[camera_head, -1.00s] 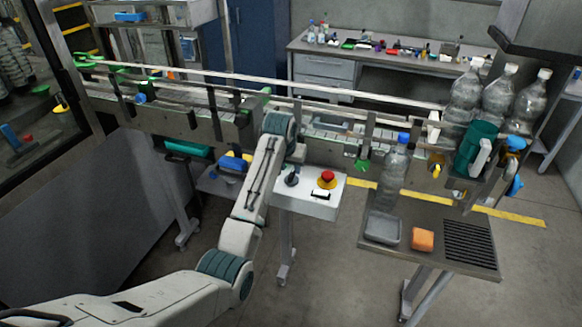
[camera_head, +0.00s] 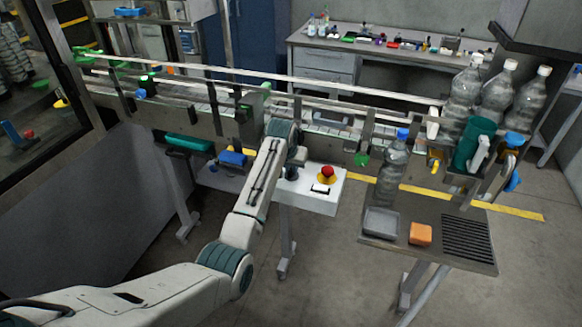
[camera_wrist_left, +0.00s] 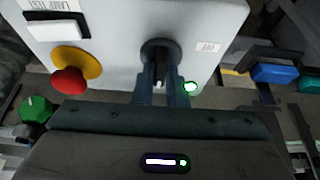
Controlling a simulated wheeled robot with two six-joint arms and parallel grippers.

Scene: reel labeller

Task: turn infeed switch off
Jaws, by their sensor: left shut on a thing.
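The infeed switch appears to be the black rotary knob (camera_wrist_left: 155,48) on the face of a pale control box (camera_wrist_left: 115,20). The box also shows in the head view (camera_head: 312,203). My left gripper (camera_wrist_left: 160,88) is shut on the knob, with one dark finger on each side of it. In the head view, my left gripper (camera_head: 291,171) is at the left part of the box and mostly hides the knob. A small green light (camera_wrist_left: 190,87) glows beside the right finger in the wrist view. The knob's pointer direction is hard to tell.
A red mushroom button (camera_wrist_left: 69,81) on a yellow base sits near the gripper on the same box. A conveyor (camera_head: 210,100) runs behind the box. A side table (camera_head: 430,225) with a bottle (camera_head: 393,170), grey tray (camera_head: 381,223) and orange block (camera_head: 420,234) stands at right.

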